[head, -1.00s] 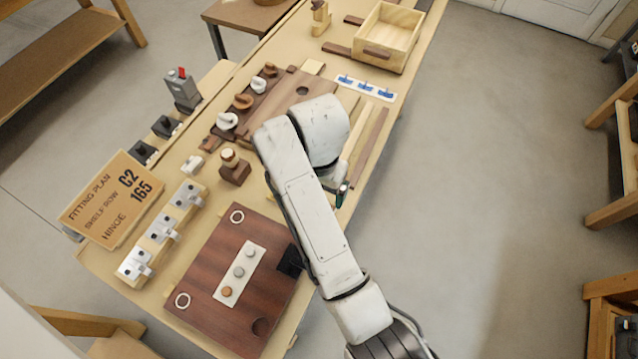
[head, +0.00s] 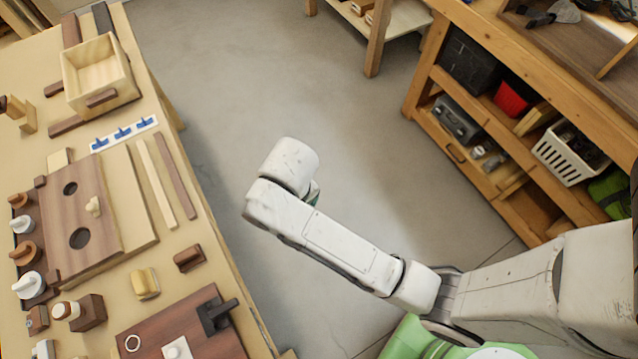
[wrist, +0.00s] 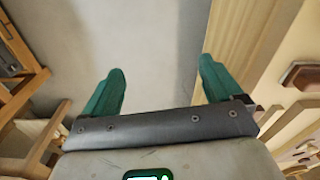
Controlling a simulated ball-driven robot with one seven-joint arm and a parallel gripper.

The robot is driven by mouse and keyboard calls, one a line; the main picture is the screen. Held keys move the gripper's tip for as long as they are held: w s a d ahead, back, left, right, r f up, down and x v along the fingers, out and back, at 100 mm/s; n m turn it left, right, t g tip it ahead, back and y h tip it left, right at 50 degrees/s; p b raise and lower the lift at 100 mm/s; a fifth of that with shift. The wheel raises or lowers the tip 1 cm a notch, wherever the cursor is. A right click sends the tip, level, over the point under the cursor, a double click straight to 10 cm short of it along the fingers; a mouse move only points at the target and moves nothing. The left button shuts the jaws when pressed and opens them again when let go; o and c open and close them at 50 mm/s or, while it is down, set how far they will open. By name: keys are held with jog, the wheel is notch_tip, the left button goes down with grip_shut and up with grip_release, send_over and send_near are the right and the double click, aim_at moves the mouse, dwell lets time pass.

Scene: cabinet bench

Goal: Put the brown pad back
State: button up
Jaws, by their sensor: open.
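I cannot tell for sure which thing is the brown pad. A small dark-brown block (head: 188,258) lies on the bench, beside a yellowish block (head: 145,283). At the bottom, a reddish-brown board (head: 200,325) carries a black clip-like part (head: 217,315) and a white plate (head: 177,349), mostly cut off by the frame. My gripper (wrist: 160,90) is open, its green fingers wide apart with nothing between them. In the head view my arm hides most of it; it is over the floor, right of the bench.
The bench holds a brown board with two round holes (head: 85,225), copper and white knobs at left, a blue-hook strip (head: 123,132) and an open wooden box (head: 100,75). Shelves with a white basket (head: 570,155) stand at right. The floor between (head: 240,80) is clear.

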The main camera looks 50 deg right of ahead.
jog(key=s+d+n, duration=0.1)
jog(key=s+d, duration=0.7)
jog(key=s, duration=0.5)
jog(key=shift+s+r+n, duration=0.3)
jog(key=shift+s+r, duration=0.1)
jog(key=shift+r, duration=0.05)
